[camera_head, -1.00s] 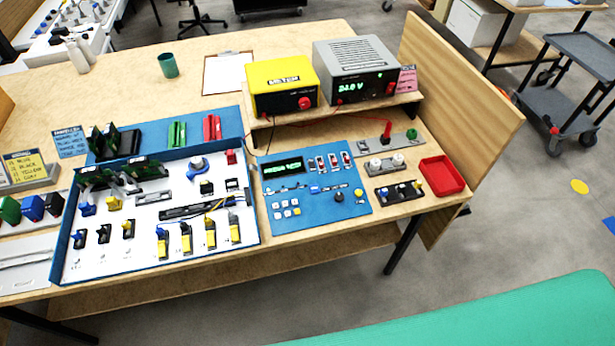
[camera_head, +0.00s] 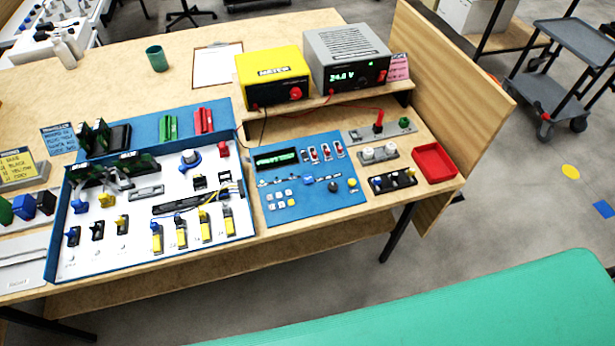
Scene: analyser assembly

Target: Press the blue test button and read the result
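The blue control panel (camera_head: 295,203) lies on the bench right of the white assembly board. A small blue button (camera_head: 308,181) sits near its middle. A dark display (camera_head: 277,158) at the panel's upper left shows green text, too small to read. Beside the display are several toggle switches (camera_head: 326,152). A black knob (camera_head: 333,187) and a yellow button (camera_head: 352,183) are at lower right, and white keys (camera_head: 280,201) at lower left. Neither of my grippers is in view.
The yellow meter (camera_head: 273,72) and grey supply (camera_head: 345,57), reading about 24.0 V, stand on a shelf behind the panel. The board (camera_head: 130,225) holds several parts and wires. A red tray (camera_head: 434,161) is at right. A teal surface (camera_head: 450,305) fills the lower right.

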